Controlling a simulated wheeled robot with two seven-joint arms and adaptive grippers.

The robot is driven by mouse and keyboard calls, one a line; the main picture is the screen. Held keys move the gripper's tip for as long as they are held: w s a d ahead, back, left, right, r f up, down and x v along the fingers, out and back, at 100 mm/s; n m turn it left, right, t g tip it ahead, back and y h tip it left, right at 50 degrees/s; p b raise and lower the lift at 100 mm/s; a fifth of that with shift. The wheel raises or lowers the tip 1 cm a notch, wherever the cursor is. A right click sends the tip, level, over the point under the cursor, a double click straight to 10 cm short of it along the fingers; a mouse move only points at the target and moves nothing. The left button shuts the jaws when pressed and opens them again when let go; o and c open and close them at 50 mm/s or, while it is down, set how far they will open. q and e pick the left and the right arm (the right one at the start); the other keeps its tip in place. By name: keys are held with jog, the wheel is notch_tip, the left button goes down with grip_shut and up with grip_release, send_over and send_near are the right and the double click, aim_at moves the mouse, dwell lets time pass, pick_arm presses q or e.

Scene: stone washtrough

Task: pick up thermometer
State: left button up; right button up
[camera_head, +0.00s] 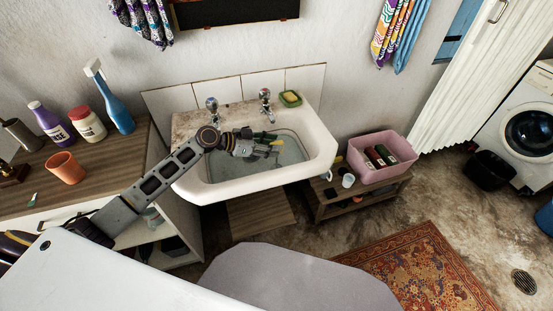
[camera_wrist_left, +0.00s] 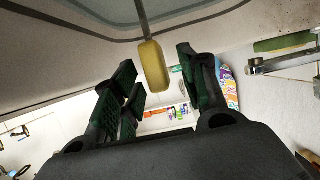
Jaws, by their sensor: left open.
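What looks like the thermometer has a yellow, rounded body (camera_wrist_left: 152,66) with a thin grey stem; it hangs into the wrist view from the top edge. In the head view a small yellow piece of it (camera_head: 275,143) shows at the left gripper's fingertips, over the sink basin. My left gripper (camera_head: 268,144) reaches in over the sink from the left. In the wrist view its dark green-padded fingers (camera_wrist_left: 160,80) stand apart, with the yellow body in the gap between them. I cannot tell whether it touches either finger. My right gripper is not in view.
Bottles and an orange cup (camera_head: 66,168) stand on the counter at left. A pink bin (camera_head: 400,150) sits on a low bench at right.

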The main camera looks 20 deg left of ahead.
pick_arm(q)
jog(key=shift+x, duration=1.05)
jog(key=shift+s+d, duration=0.1)
jog(key=c, duration=0.7)
jog(key=shift+c, duration=1)
grip_shut()
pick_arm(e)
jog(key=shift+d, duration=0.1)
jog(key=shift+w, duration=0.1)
